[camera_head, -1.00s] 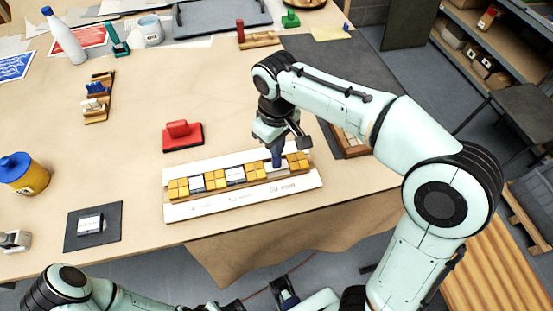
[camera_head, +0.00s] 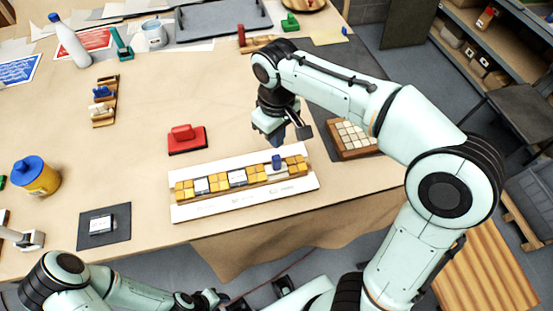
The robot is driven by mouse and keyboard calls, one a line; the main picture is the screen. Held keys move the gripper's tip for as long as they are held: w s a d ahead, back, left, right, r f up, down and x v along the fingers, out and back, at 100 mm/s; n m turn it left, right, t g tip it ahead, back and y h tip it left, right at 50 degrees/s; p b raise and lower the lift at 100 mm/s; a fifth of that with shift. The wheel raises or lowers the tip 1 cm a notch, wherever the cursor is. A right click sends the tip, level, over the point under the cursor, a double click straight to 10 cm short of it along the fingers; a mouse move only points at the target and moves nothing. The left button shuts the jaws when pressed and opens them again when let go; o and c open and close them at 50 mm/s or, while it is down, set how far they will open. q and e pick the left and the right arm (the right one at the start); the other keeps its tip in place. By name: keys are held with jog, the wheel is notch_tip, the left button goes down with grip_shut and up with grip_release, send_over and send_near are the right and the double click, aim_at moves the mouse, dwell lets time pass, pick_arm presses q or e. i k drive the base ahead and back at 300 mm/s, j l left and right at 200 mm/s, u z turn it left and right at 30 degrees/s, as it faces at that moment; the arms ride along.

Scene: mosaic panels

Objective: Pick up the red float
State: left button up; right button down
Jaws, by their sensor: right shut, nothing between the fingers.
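The red float (camera_head: 187,139), a red block with a raised grip on a dark-edged base, lies flat on the table behind the mosaic panel (camera_head: 190,213). My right gripper (camera_head: 279,137) is shut and empty, above the table just behind the panel's right part. It is to the right of the float and apart from it. A small blue-handled piece (camera_head: 277,161) stands on the panel's tile row below the gripper. My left gripper (camera_head: 213,298) is low at the bottom edge, in front of the table; its jaws are too unclear to judge.
A tray of pale tiles (camera_head: 352,137) lies right of the panel, partly behind my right arm. A yellow jar with blue lid (camera_head: 37,177) and a dark mat (camera_head: 103,226) are at left. The table around the float's left and back is clear.

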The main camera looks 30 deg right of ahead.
aim_at(183, 139)
jog(key=k+j, duration=0.8)
jog(key=k, duration=0.05)
